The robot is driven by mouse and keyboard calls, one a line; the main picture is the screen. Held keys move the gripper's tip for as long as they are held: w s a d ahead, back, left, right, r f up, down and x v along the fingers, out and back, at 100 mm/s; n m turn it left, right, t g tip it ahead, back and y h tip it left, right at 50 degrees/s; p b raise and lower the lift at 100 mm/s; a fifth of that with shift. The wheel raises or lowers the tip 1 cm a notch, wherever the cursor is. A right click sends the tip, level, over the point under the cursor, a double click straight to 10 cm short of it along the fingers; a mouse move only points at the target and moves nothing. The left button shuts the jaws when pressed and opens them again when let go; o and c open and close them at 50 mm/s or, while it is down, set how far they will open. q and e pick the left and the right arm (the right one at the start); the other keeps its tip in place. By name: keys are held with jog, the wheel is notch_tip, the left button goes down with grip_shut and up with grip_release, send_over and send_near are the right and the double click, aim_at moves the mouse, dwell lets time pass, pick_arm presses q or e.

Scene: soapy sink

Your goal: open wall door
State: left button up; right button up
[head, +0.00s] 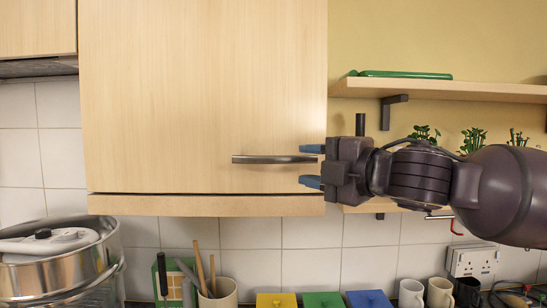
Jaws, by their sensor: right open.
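The wall door (190,85) is a pale wood cupboard door in the upper left and middle of the head view. It looks shut or almost shut, with a dark gap along its lower edge. Its metal bar handle (272,159) runs level near the lower right corner. My right gripper (311,166) comes in from the right with its two blue-tipped fingers apart, one above and one below the height of the handle's right end. Nothing is seen held between them. I cannot tell how far the fingers are from the door in depth. My left gripper is not in view.
A wooden shelf (450,90) with a green item on it is right of the cupboard. Plants stand behind my right arm. Below are a metal pot (62,270), a utensil holder (222,295), coloured lids (322,300) and mugs (411,293). The area before the door's left part is clear.

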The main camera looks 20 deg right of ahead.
aim_at(277, 160)
jog(key=p+x, duration=0.2)
jog(key=x, duration=0.6)
jog(key=shift+w+a, duration=0.1)
jog(key=shift+w, duration=0.15)
grip_shut()
